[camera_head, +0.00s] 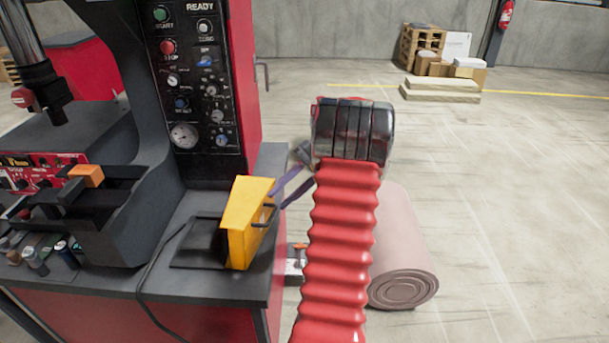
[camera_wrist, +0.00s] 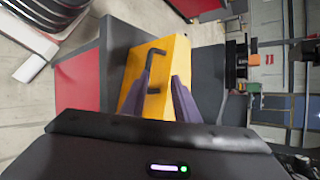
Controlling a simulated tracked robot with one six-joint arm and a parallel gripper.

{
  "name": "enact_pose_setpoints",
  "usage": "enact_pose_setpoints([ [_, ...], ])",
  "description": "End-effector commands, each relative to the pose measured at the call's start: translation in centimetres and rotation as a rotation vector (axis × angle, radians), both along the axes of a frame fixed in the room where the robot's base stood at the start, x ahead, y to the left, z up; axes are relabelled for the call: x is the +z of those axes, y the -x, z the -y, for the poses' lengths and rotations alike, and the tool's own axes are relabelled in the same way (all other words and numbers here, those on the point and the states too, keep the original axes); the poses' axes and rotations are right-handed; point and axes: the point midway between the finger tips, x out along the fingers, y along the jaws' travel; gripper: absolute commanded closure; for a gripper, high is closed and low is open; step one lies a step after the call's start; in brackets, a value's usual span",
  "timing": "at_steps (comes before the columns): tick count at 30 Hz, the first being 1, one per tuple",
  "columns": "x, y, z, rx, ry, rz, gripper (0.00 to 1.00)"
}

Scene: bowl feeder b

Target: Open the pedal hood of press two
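The yellow pedal hood (camera_head: 246,222) stands on the black pedal base (camera_head: 190,255) on the grey bench top, its face tilted. A black bar handle (camera_head: 264,216) sits on the hood's right side. In the wrist view, the hood (camera_wrist: 171,62) is straight ahead, with the handle (camera_wrist: 152,58) on its face. My gripper (camera_head: 278,199) reaches in from the right, beside the hood. Its purple fingers are apart in the wrist view (camera_wrist: 162,78), with hood face and part of the handle showing between them. I cannot tell whether they touch the handle.
The press control panel (camera_head: 195,80) rises behind the hood. A black cable (camera_head: 150,262) runs from the base across the bench. A rolled mat (camera_head: 402,270) lies on the floor at right. Pallets and boxes (camera_head: 440,65) stand far back; the floor between is clear.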

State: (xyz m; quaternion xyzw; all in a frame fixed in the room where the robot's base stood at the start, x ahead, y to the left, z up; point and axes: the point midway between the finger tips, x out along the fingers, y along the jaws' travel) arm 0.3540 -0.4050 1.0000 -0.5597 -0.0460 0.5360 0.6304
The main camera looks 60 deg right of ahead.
Motion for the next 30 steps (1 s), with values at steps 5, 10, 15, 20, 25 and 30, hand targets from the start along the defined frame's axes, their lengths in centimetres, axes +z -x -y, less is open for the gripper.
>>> enact_pose_setpoints([
  [5, 1.6, 1.3, 2.3, -0.002, 0.001, 0.000, 0.72],
  [10, 3.0, 2.3, 4.2, -0.001, 0.000, -0.001, 0.72],
  [15, 4.0, 3.0, 5.6, 0.001, -0.001, 0.000, 0.72],
  [20, 4.4, 3.4, 6.1, 0.001, -0.001, -0.002, 0.72],
  [25, 4.5, 3.5, 6.2, 0.001, -0.001, -0.002, 0.72],
  [30, 4.5, 3.5, 6.2, 0.000, -0.001, -0.002, 0.76],
])
